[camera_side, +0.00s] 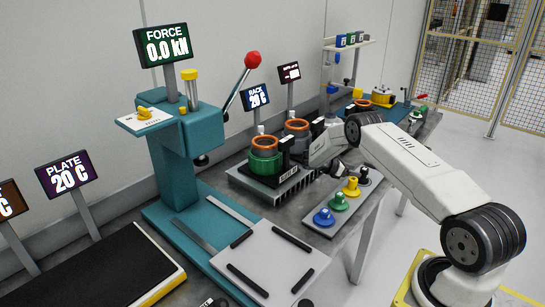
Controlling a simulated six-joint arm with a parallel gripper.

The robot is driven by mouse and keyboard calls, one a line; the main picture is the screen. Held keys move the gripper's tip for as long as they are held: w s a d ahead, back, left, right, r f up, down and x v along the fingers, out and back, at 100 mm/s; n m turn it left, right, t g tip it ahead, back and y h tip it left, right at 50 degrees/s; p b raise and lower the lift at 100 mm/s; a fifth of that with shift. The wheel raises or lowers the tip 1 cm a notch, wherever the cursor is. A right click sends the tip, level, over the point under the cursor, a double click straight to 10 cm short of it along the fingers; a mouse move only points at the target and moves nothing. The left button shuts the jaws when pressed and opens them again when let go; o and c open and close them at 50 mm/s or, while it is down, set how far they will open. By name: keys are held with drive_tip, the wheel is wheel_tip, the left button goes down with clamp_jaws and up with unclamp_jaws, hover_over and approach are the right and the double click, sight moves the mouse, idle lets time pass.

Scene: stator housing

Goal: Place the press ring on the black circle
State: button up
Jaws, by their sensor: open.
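I cannot tell for sure which part is the press ring. Yellow, green and blue knobbed parts (338,202) stand in a row on a grey plate. The black circle is not clearly visible; a dark round shape (213,302) is cut off at the bottom edge. My gripper (322,160) is open, right of the copper-topped stator housings (265,148) and behind the knobbed parts. Its fingertips are small and partly hidden, with nothing visibly held.
The housings stand on a dark finned block (272,186). A white plate with black bars (268,262) lies in front of the press. A black belt-like plate (95,272) is at lower left. A red-knobbed lever (252,60) sticks out from the press.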

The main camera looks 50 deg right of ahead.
drive_tip(key=shift+v, duration=0.95)
